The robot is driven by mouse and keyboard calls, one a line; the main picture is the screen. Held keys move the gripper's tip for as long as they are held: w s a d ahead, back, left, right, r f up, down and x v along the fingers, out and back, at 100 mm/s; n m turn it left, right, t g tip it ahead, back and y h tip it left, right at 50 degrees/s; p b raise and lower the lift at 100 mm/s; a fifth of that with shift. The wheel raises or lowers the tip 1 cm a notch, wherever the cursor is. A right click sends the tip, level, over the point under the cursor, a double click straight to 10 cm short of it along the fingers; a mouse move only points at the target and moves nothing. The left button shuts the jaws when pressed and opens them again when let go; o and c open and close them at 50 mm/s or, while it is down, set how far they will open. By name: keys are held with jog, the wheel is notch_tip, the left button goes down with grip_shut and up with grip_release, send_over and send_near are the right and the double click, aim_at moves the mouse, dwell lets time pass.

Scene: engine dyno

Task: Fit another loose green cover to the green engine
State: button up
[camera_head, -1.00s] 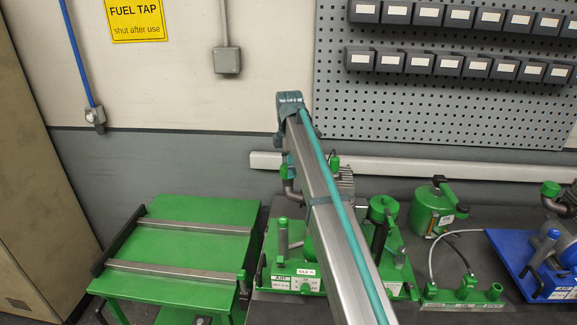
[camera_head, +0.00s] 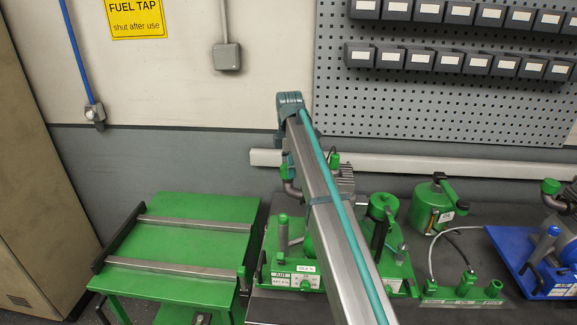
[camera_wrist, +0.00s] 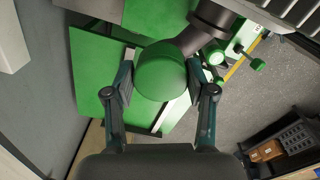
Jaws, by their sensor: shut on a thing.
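The green engine (camera_head: 346,185) stands on its green base (camera_head: 292,277), partly hidden behind my arm. In the wrist view, my gripper (camera_wrist: 160,82) is shut on a round green cover (camera_wrist: 161,68). The cover lies in front of the end of a dark elbow pipe (camera_wrist: 205,30); I cannot tell whether it is seated on it. In the head view the elbow pipe (camera_head: 291,190) shows at the engine's left, and my arm hides most of the gripper there. Another green cap (camera_head: 383,203) sits on the engine's right side.
A green cart (camera_head: 180,245) with two metal rails stands at the left. On the bench are a green can (camera_head: 432,208), a green block with several posts (camera_head: 462,293) and a blue engine stand (camera_head: 530,265). The wall and a pegboard (camera_head: 440,105) are behind.

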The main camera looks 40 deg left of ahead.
jog(key=shift+f, duration=0.3)
jog(key=o, duration=0.9)
jog(key=shift+o, duration=0.2)
jog(key=shift+o, duration=1.3)
jog(key=shift+r, duration=0.1)
jog(key=shift+r+p, duration=1.5)
jog(key=shift+r, duration=1.9)
jog(key=shift+f, duration=0.1)
